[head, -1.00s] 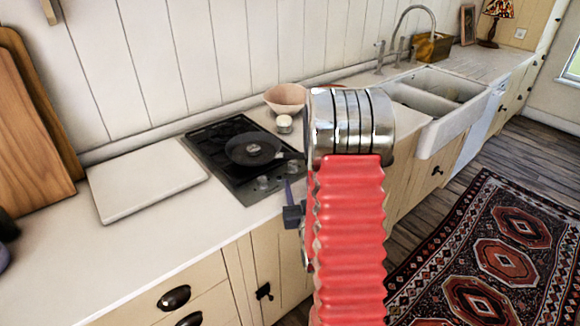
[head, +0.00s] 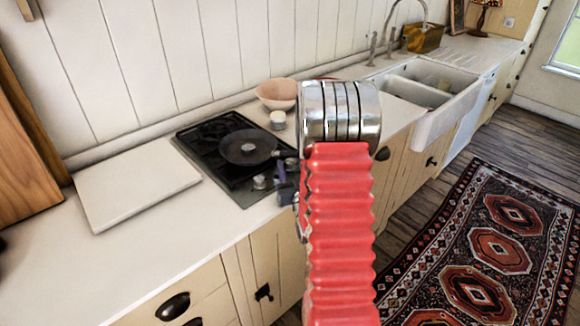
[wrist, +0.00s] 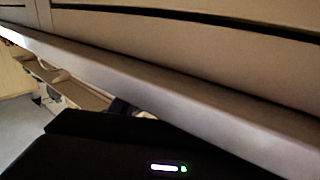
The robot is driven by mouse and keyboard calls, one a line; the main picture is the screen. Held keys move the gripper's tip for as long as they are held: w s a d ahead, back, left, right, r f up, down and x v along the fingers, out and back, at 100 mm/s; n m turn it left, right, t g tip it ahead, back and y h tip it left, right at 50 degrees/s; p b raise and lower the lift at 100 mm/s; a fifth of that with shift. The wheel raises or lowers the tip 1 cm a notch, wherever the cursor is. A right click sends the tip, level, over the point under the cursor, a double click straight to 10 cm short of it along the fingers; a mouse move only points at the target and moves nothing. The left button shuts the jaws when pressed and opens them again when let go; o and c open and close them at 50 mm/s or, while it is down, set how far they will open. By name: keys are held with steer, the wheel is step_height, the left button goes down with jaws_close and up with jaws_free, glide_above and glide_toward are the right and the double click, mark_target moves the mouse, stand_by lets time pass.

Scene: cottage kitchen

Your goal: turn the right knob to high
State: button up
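The black hob (head: 205,160) is set in the white counter, with a dark frying pan (head: 248,147) on it. A pale knob (head: 259,182) shows on the hob's front strip, left of my gripper. The right knob is not clearly seen; my gripper and arm cover that area. My gripper (head: 284,188) shows only as a small dark shape at the hob's front right corner, beside my red and chrome arm. Whether it touches a knob, and whether its fingers are open, I cannot tell. In the wrist view no knob shows.
A pink bowl (head: 277,94) and a small white pot (head: 277,119) stand behind the hob. A white board (head: 135,187) lies to its left. The white sink (head: 449,112) is to the right. A patterned rug (head: 480,250) lies on the floor.

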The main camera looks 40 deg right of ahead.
steer(key=c, duration=1)
steer(key=shift+c, duration=0.2)
steer(key=shift+s+d+n+t+y, duration=0.1)
steer(key=shift+n+t+y, duration=0.2)
steer(key=shift+n+y, duration=0.3)
steer(key=shift+d+n+t+y, duration=0.15)
steer(key=shift+n+t+y, duration=0.15)
steer(key=shift+n+y, duration=0.45)
steer(key=shift+d+n+t+y, duration=0.1)
steer(key=shift+n+t+y, duration=0.25)
steer(key=shift+y, duration=0.8)
steer(key=shift+d+n+y, duration=0.1)
steer(key=shift+n+y, duration=1)
steer(key=shift+y, duration=1)
steer(key=o, duration=1)
steer(key=shift+o, duration=0.2)
steer(key=shift+s, duration=0.15)
